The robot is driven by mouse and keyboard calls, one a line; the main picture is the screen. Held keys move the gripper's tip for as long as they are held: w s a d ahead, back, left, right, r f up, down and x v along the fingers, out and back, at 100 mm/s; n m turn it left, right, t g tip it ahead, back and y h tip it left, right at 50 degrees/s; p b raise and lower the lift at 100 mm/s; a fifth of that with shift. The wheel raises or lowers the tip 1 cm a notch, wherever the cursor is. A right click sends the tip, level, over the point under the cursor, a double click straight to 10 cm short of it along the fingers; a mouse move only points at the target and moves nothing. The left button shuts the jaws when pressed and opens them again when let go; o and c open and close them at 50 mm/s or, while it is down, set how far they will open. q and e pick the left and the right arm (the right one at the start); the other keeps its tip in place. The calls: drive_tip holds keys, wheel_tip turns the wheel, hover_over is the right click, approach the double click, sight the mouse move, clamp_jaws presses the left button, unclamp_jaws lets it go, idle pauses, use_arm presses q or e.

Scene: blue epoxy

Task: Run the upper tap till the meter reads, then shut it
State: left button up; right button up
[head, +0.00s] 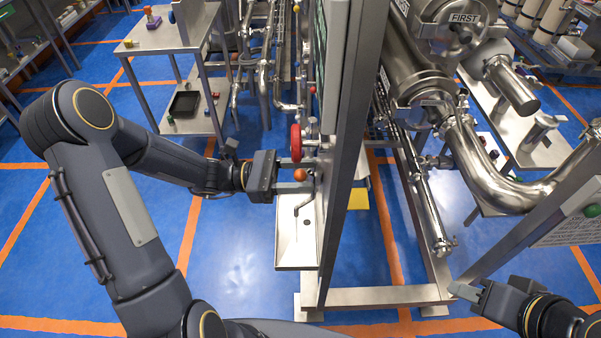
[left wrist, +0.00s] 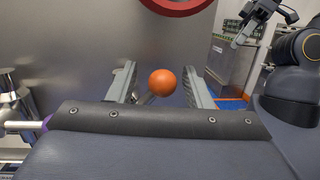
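An orange ball knob (head: 300,175) stands out from the panel (head: 345,130), which I see nearly edge-on. A red handwheel (head: 296,142) is just above it. My left gripper (head: 308,174) is open at the knob. In the left wrist view the orange knob (left wrist: 162,83) sits between the two spread fingers (left wrist: 160,90), with a visible gap on each side. The red wheel (left wrist: 176,4) shows at the top edge there. A thin bent spout (head: 303,205) hangs below over a steel basin (head: 283,250). No meter reading is legible. My right gripper (head: 472,292) is low at right, away from the panel.
A steel post and floor frame (head: 380,297) stand right of the basin. Large steel pipework (head: 490,180) fills the right side. A steel cart (head: 160,40) with a black tray (head: 184,104) stands at back left. Blue floor (head: 235,240) is open left of the basin.

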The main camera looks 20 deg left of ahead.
use_arm(q)
drive_tip(key=shift+a, duration=0.1)
drive_tip(key=b+v, duration=0.1)
drive_tip(key=v, duration=0.6)
drive_tip(key=shift+a+b, duration=0.3)
drive_tip(key=shift+a, duration=0.05)
